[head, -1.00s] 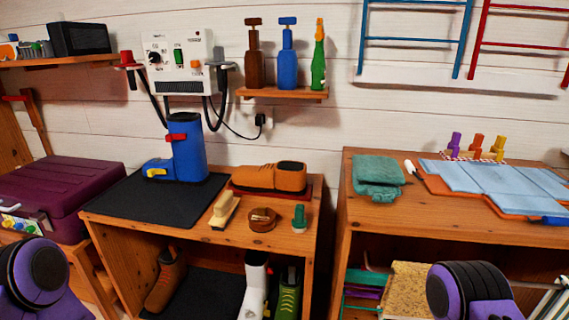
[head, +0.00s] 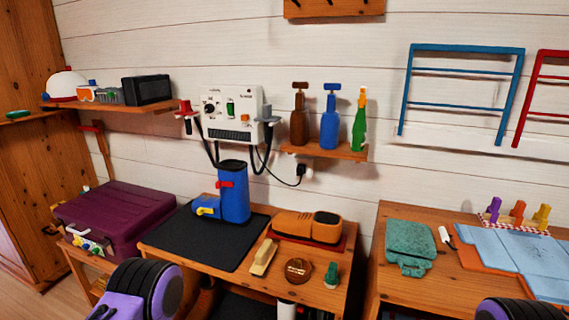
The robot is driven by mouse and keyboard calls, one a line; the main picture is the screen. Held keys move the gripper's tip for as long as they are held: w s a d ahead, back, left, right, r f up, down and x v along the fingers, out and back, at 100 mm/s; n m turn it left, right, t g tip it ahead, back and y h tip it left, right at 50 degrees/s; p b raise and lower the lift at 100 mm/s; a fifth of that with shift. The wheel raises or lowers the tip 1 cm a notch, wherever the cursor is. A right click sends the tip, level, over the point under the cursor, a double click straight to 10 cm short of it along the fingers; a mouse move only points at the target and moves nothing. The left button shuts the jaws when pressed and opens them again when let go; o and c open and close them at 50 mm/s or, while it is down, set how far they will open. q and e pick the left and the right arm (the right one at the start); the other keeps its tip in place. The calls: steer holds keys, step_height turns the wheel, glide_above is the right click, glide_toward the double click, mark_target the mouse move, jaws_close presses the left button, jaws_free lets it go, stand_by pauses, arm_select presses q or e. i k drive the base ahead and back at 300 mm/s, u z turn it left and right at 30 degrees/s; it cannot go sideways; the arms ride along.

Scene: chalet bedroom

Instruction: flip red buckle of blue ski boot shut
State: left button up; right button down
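The blue ski boot (head: 235,192) stands upright on a black mat (head: 188,237) on the wooden bench, its toe pointing left. Its red buckle (head: 226,184) is on the upper shaft and appears to stick out a little; its exact angle is too small to tell. A yellow buckle (head: 206,211) sits on the toe part. Purple and black parts of my arms show at the bottom left and bottom right edges. Neither of my grippers shows in the view, and nothing of mine touches the boot.
An orange-brown shoe (head: 308,227), a brush (head: 264,257), a round brown tin (head: 298,270) and a small green item (head: 331,275) lie right of the mat. A white control box (head: 230,115) with hanging hoses is behind the boot. A purple case (head: 115,218) stands left.

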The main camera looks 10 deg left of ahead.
mark_target(219, 184)
steer(key=u, duration=0.55)
steer(key=k, duration=0.65)
steer(key=u, duration=0.7)
steer(key=i, duration=0.65)
steer(key=z, duration=0.65)
steer(key=i, duration=0.6)
steer(key=z, duration=0.75)
